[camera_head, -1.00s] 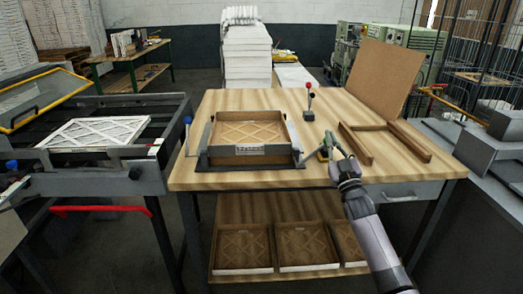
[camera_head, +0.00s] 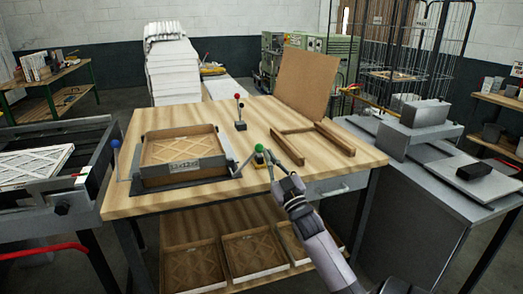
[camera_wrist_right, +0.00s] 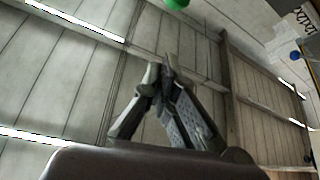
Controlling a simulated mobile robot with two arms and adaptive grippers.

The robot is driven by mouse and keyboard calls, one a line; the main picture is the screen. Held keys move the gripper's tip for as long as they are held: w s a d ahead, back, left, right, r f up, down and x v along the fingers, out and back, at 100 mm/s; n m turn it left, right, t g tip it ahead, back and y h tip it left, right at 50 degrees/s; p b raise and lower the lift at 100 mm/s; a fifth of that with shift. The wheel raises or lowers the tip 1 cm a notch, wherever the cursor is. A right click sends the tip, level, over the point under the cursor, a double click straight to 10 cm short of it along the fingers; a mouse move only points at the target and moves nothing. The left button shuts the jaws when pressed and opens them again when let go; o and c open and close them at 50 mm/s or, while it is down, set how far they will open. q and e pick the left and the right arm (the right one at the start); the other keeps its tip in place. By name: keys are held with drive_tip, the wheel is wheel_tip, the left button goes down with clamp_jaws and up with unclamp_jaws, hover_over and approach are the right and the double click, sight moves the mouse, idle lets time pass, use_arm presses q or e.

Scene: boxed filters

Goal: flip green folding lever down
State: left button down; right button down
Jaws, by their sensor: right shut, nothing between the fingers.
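The green knob (camera_head: 259,148) of the folding lever sits at the raised end of a grey arm at the right side of the filter fixture (camera_head: 186,180). The green knob also shows at the top edge of the right wrist view (camera_wrist_right: 177,3). My right gripper (camera_head: 270,155) is shut and empty, just to the right of the green knob in the head view. I cannot tell whether it touches the knob. In the right wrist view the closed fingers (camera_wrist_right: 166,65) are below the knob, apart from it in the picture. My left gripper is not in view.
A boxed filter (camera_head: 180,147) lies in the fixture, with a blue-knobbed lever (camera_head: 115,144) at its left. A red-knobbed stand (camera_head: 238,110) is behind. Several filters sit on the lower shelf.

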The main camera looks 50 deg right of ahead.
drive_tip(key=shift+r+v, duration=0.2)
drive_tip(key=shift+v, duration=1)
drive_tip(key=shift+a, duration=0.1)
